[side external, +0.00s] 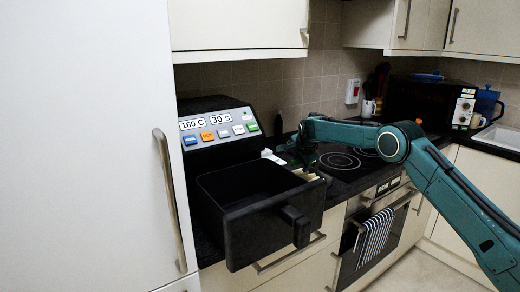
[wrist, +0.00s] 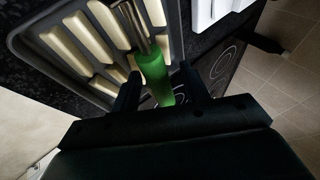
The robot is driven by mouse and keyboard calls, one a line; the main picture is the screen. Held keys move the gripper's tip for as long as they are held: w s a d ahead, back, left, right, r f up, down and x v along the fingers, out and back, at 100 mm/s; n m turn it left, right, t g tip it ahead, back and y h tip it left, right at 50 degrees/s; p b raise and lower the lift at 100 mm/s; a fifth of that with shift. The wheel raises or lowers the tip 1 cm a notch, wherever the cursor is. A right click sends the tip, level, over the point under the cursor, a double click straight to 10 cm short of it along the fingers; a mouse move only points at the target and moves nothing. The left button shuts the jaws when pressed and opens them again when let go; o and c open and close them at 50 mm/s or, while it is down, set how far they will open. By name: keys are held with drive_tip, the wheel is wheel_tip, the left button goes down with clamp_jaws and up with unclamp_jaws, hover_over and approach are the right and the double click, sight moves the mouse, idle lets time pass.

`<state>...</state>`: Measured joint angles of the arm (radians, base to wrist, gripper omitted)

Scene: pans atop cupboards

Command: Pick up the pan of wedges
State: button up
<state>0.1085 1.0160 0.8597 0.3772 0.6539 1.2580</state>
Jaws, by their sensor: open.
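The pan of wedges (wrist: 22,42) is a dark grey tray holding several pale yellow wedges, at the upper left of the wrist view. A green handle (wrist: 153,78) on a metal stem points from the pan toward my gripper. My gripper (wrist: 158,88) is open, with one finger on each side of the green handle; whether either finger touches it I cannot tell. In the side view my gripper (side external: 306,158) is low over the counter behind the fryer drawer. A few wedges (side external: 306,174) show there, but the drawer hides most of the pan.
A black air fryer (side external: 215,112) has its drawer (side external: 262,225) pulled out, close in front of the pan; the drawer looks empty. A hob (side external: 345,163) lies to the right. A white object (wrist: 208,12) stands beside the pan. Wall cupboards (side external: 238,25) hang above.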

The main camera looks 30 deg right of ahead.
clamp_jaws()
drive_tip(key=shift+r, duration=0.2)
drive_tip(key=shift+r, duration=4.9)
